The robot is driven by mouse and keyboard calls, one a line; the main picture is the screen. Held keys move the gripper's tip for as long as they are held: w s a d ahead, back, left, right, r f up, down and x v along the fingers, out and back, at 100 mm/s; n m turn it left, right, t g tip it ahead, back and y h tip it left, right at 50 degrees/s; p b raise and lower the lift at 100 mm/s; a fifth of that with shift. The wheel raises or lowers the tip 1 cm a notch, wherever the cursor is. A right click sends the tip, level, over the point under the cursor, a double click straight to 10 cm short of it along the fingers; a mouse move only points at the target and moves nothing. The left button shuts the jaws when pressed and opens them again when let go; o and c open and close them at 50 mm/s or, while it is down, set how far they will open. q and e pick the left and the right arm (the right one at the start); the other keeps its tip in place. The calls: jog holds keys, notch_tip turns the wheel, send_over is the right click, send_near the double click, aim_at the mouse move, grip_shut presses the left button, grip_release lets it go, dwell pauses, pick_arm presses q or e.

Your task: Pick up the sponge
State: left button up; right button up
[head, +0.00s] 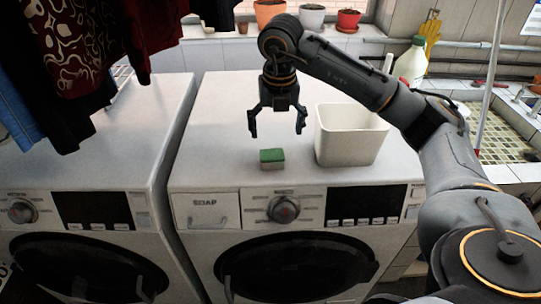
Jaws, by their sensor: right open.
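A small sponge (272,159) with a green top and a pale lower part lies on top of the right washing machine, near its front edge. My right gripper (277,133) is open and empty, its two fingers pointing down. In the picture it appears just above the sponge, and it looks apart from it. How far the gripper is in front of or behind the sponge is hard to tell. My left gripper is not in view.
A white bin (346,136) stands right of the sponge on the right washing machine (215,130). Another washing machine (100,170) is at left, with clothes (75,60) hanging above. Flower pots (311,17) line the back ledge. A tiled sink (500,143) is at right.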

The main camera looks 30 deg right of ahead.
aim_at(272, 154)
jog(key=f, duration=0.2)
jog(key=w+f, duration=0.1)
jog(key=f, duration=0.1)
jog(key=shift+w+d+f+p, duration=0.15)
jog(key=shift+f+p, duration=0.15)
jog(key=shift+f, duration=0.25)
jog(key=f+p, duration=0.1)
jog(key=f, duration=0.1)
jog(key=f+p, duration=0.1)
jog(key=f, duration=0.1)
jog(key=shift+w+a+f, duration=0.15)
jog(key=shift+a, duration=0.05)
jog(key=shift+w+f, duration=0.1)
jog(key=shift+f, duration=0.05)
jog(key=c, duration=0.9)
